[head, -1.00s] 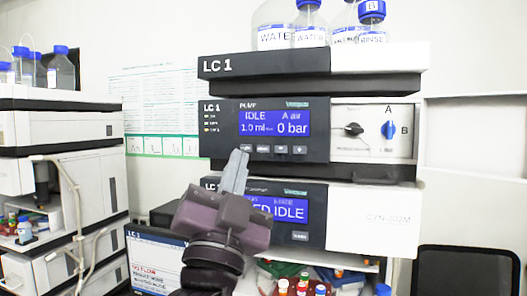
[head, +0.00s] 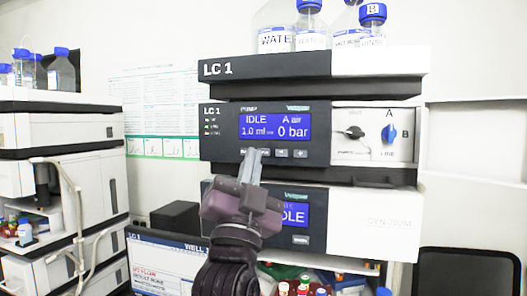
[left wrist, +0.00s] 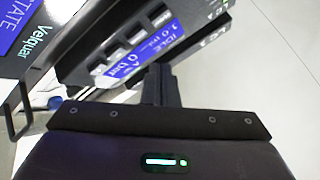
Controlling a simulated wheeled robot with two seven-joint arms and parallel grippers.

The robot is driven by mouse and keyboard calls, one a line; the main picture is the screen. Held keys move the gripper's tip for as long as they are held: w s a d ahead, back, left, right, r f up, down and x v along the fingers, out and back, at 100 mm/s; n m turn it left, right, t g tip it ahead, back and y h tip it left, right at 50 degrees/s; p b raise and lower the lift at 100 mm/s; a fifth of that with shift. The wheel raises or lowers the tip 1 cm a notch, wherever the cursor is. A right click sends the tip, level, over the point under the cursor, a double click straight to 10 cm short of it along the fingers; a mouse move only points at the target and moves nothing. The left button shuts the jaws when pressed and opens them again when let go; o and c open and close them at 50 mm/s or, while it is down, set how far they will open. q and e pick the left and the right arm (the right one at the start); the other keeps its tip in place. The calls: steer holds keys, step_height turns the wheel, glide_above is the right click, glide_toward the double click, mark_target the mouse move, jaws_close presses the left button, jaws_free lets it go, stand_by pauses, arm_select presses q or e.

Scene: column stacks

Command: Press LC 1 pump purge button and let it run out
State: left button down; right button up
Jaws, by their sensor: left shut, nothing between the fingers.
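The LC 1 pump module (head: 222,140) is a dark-fronted unit in the middle stack. Its blue display (head: 274,127) reads IDLE, 1.0 ml and 0 bar. A row of small buttons runs below the display; the right ones (head: 300,153) show, while my fingers partly cover the left ones. My left gripper (head: 254,153) is shut and empty, its tips at the left part of this row. I cannot tell whether they touch. In the left wrist view the shut fingers (left wrist: 160,84) point toward the pump front (left wrist: 125,45), where buttons and display show. My right gripper is not in view.
Above the pump is a tray (head: 260,68) with blue-capped bottles (head: 311,28). A valve panel (head: 372,135) with two knobs is at its right. A second module with a blue display (head: 294,214) is below. A laptop-like screen (head: 165,265) and small vials stand lower down.

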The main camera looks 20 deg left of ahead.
mark_target(264, 152)
arm_select(q)
steer(key=shift+w, duration=1.15)
steer(key=shift+w, duration=0.1)
stand_by(1.2)
steer(key=shift+w, duration=0.3)
steer(key=shift+w+p, duration=0.35)
steer(key=shift+w, duration=0.05)
stand_by(0.6)
steer(key=shift+s, duration=0.85)
